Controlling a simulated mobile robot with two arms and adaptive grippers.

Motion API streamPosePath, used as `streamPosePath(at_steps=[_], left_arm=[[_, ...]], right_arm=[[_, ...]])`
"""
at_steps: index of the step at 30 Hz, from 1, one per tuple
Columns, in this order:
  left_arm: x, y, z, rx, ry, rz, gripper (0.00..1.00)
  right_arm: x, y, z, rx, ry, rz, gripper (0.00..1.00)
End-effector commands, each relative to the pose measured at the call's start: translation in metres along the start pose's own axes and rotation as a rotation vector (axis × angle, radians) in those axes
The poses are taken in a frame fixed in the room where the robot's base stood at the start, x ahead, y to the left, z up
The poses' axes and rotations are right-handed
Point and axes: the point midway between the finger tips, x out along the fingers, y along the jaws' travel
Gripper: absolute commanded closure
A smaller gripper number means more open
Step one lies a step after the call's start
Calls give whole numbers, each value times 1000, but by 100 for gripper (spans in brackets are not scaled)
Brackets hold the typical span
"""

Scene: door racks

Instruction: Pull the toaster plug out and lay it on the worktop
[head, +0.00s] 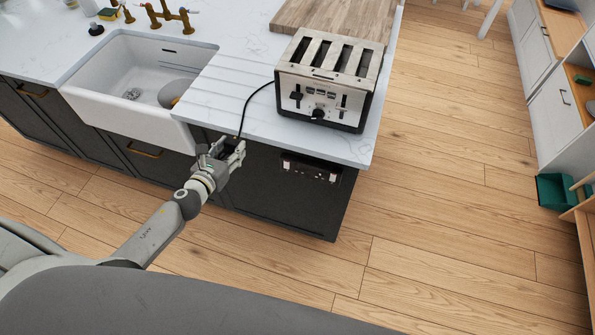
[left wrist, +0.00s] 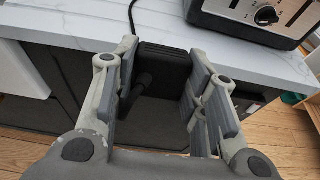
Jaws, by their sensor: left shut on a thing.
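The toaster (head: 330,78), silver and black, stands on the white worktop (head: 240,75) near its right end. Its black cord (head: 247,104) runs over the front edge down to my left gripper (head: 231,150). That gripper is in front of the dark cabinet, just below the worktop's edge. In the left wrist view its fingers (left wrist: 163,98) are shut on the black plug (left wrist: 165,66), with the cord (left wrist: 132,18) curving up beside it. The black socket strip (head: 311,168) on the cabinet front is to the right of the gripper, and the plug looks apart from it. My right gripper is not in view.
A white sink (head: 125,82) with a brass tap (head: 170,14) is left of the toaster. A wooden board (head: 335,17) lies behind the toaster. Bare worktop lies between sink and toaster. A green bin (head: 555,190) is at the far right.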

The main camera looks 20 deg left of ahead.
Motion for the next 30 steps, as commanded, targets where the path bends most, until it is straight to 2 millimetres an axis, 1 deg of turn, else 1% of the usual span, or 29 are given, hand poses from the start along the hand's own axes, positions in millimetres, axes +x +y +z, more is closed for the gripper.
streamPosePath(at_steps=[8, 30], left_arm=[[2, 0, 0, -1, -2, 0, 98], [51, 0, 16, 1, -3, 0, 98]], right_arm=[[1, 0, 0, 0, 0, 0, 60], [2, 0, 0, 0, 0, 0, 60]])
